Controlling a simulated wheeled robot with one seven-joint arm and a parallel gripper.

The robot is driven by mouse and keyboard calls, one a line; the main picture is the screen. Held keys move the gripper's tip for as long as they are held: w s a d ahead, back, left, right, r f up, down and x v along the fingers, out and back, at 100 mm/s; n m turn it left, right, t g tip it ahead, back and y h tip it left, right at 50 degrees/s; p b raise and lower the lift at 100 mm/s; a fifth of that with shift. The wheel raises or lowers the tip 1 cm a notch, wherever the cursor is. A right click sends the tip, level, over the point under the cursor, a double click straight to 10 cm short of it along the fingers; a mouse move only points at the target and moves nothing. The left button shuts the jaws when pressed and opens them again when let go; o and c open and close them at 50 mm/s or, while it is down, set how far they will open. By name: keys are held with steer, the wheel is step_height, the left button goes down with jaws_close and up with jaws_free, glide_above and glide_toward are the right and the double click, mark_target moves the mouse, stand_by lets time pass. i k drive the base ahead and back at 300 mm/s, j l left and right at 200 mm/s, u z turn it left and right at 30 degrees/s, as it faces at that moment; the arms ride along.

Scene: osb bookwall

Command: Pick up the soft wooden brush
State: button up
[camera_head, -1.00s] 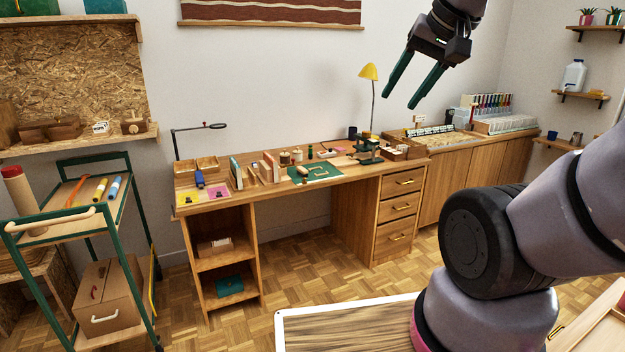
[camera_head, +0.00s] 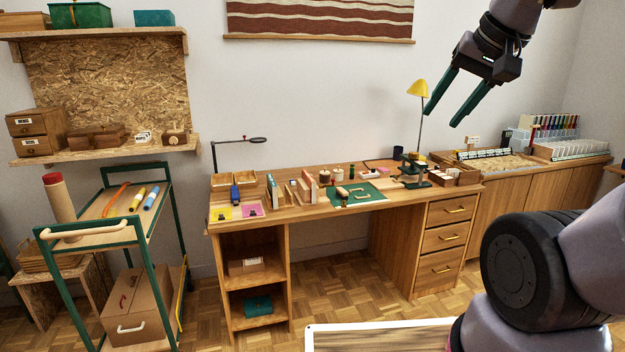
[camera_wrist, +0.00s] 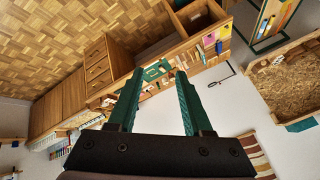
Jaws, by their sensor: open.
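My gripper (camera_head: 442,118) is open and empty, raised in the air at upper right, with its two green fingers apart. It also shows open in the wrist view (camera_wrist: 160,74), with the desk beyond the fingers. The soft wooden brush cannot be told for certain at this size. A C-shaped wooden piece (camera_head: 357,191) lies on the mat. My gripper is far from these and touches nothing.
The desk (camera_head: 300,212) carries books, jars, trays and a yellow lamp (camera_head: 417,89). A magnifier arm (camera_head: 238,141) stands at its left. A green-framed cart (camera_head: 107,234) stands left of the desk. Parquet floor (camera_head: 345,278) is open beneath the desk.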

mark_target(341, 193)
steer(key=i+j, duration=0.1)
steer(key=i, duration=1.1)
steer(key=i+j+z, duration=0.1)
steer(key=i, duration=0.5)
